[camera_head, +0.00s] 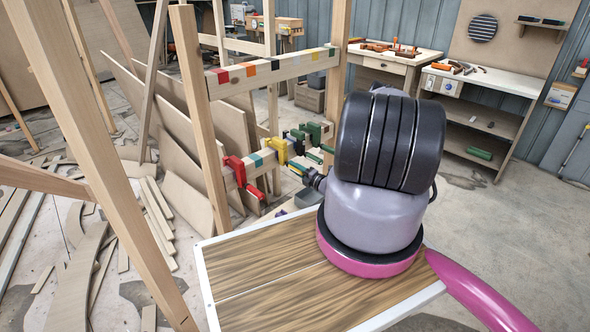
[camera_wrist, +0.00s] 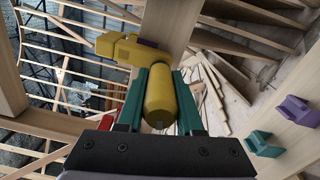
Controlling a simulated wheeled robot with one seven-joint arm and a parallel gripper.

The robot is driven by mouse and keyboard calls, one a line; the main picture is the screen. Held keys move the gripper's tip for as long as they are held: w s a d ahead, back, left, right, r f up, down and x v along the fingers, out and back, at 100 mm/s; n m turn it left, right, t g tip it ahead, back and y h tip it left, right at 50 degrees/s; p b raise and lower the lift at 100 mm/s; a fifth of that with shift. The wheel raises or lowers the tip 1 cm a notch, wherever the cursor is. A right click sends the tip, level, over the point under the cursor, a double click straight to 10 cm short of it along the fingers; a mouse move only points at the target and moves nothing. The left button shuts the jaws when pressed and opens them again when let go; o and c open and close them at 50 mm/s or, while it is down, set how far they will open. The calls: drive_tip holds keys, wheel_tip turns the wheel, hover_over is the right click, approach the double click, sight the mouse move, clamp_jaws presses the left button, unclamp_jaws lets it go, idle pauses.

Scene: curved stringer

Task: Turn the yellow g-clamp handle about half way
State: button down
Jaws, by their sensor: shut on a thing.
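In the wrist view, the yellow g-clamp (camera_wrist: 133,48) has its blocky body just beyond my fingertips. Its rounded yellow handle (camera_wrist: 160,98) lies lengthwise between the two green fingers of my gripper (camera_wrist: 164,80). My gripper is shut on this handle, with one finger along each side. In the head view, the yellow g-clamp (camera_head: 277,149) is small, on the lower rail of the wooden frame. My own arm stands in front on the right, and I cannot make out the fingers clearly in that view.
Upright wooden posts (camera_head: 200,120) stand close by. Workbenches (camera_head: 490,80) line the back right.

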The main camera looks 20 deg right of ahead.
drive_tip(key=shift+m, duration=1.1)
drive_tip(key=c, duration=0.5)
unclamp_jaws()
drive_tip(key=shift+c, duration=0.2)
drive_tip(key=v, duration=1)
drive_tip(key=shift+s, duration=0.4)
drive_tip(key=shift+d, duration=0.2)
drive_tip(key=v, duration=0.5)
drive_tip(key=shift+s, duration=0.15)
